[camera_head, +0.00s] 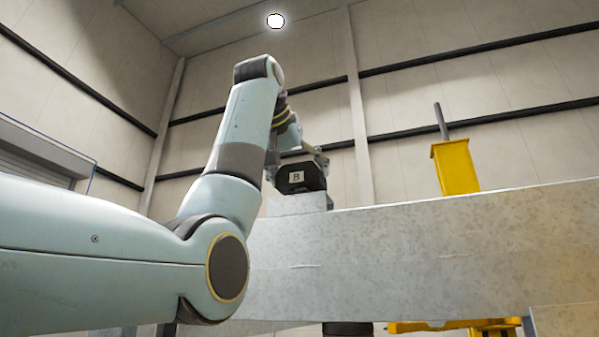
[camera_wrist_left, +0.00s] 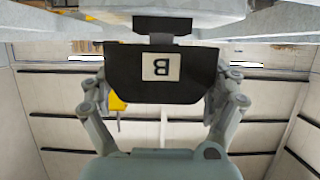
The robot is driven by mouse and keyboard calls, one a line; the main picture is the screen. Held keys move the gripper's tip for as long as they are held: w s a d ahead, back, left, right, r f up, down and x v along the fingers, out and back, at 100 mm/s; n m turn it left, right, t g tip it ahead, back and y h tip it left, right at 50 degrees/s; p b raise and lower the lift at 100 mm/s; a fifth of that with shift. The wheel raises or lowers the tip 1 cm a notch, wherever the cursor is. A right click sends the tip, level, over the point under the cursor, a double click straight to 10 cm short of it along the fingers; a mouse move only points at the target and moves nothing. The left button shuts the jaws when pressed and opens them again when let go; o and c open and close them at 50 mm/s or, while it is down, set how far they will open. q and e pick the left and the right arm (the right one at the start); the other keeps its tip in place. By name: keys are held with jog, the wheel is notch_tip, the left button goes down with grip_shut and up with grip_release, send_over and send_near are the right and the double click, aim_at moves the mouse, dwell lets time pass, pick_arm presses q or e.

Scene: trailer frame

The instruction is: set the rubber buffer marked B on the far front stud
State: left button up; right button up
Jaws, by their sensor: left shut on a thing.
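The black rubber buffer (camera_head: 297,178) carries a pale label with a B. My left gripper (camera_head: 299,165) is shut on the buffer, with a finger on each side. In the head view the buffer is right above a grey metal block (camera_head: 297,204) on the beam. The left wrist view is upside down and shows the buffer (camera_wrist_left: 200,75) between the fingers. There a short dark piece (camera_wrist_left: 162,28) lies between buffer and grey metal; I cannot tell whether it is the stud. Whether the buffer is seated is unclear. My right gripper is not in view.
The galvanised beam (camera_head: 400,240) runs across the right half of the head view. A yellow post (camera_head: 455,167) with a grey rod stands at the beam to the right, clear of the gripper. Yellow parts (camera_head: 490,326) show below the beam.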

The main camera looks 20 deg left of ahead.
pick_arm(q)
jog(key=shift+f+b, duration=0.4)
jog(key=shift+f, duration=0.15)
jog(key=o, duration=1.2)
jog(key=v, duration=0.7)
jog(key=shift+s+r, duration=0.2)
jog(key=shift+s, duration=0.1)
jog(key=shift+w+f, duration=0.1)
